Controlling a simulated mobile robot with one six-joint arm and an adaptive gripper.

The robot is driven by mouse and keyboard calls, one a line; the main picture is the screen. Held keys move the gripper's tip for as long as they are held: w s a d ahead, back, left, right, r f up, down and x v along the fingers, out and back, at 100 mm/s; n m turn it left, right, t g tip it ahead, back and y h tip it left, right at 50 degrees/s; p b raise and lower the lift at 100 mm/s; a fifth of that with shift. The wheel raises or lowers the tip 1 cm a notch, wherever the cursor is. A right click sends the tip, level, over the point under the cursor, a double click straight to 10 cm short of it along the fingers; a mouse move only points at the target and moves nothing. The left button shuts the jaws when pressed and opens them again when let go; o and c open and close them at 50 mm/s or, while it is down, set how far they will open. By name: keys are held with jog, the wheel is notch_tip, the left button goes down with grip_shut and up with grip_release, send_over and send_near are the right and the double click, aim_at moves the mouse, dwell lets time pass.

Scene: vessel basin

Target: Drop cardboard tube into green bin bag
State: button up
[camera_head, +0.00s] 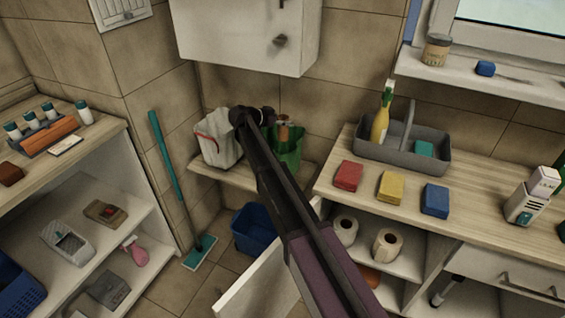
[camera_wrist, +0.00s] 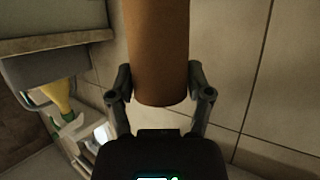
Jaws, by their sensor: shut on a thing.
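My gripper (camera_wrist: 160,88) is shut on the brown cardboard tube (camera_wrist: 158,45), with one finger on each side of it in the wrist view. In the head view the tube (camera_head: 283,127) shows as a small brown piece above the green bin bag (camera_head: 291,150). The green bag stands open on a low wooden shelf in the corner. My arm covers its left part, and the tube's lower end cannot be made out clearly. Whether the tube is inside the bag's rim or just above it, I cannot tell.
A white bin bag (camera_head: 217,142) stands left of the green one. A white cabinet (camera_head: 240,40) hangs above both. A grey caddy (camera_head: 401,148) with a yellow bottle (camera_head: 380,120) is on the counter to the right. A blue bin (camera_head: 254,230) stands below the shelf.

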jog(key=shift+f+b, duration=0.7)
jog(key=shift+f, duration=0.25)
jog(key=o, duration=0.7)
jog(key=shift+o, duration=0.2)
jog(key=shift+w, duration=0.1)
jog(key=shift+r, duration=0.1)
